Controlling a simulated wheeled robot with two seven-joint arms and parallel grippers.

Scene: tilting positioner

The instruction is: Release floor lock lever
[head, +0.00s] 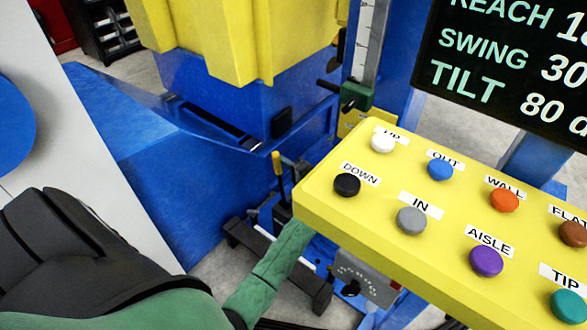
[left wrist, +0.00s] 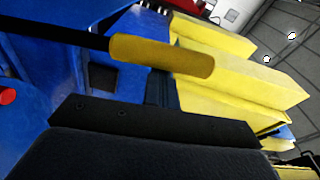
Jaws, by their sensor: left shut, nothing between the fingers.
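The floor lock lever is a black rod with a yellow grip (head: 277,164), low down beside the blue machine base in the head view. In the left wrist view the yellow grip (left wrist: 162,57) lies across the upper middle, with its black rod running off to the left. My left gripper (left wrist: 155,122) is a dark shape across the bottom of that view, shut and empty, and the grip shows beyond it. I cannot tell whether they touch. In the head view my green left arm reaches toward the lever, and the yellow control panel partly hides that area. My right gripper is not in view.
The yellow control panel (head: 330,205) with coloured buttons fills the right in the head view, close to my left arm. A dark display (head: 510,65) stands behind it. The blue base (head: 150,150) and yellow machine body (head: 235,45) stand beyond. A pale panel (head: 65,130) is at left.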

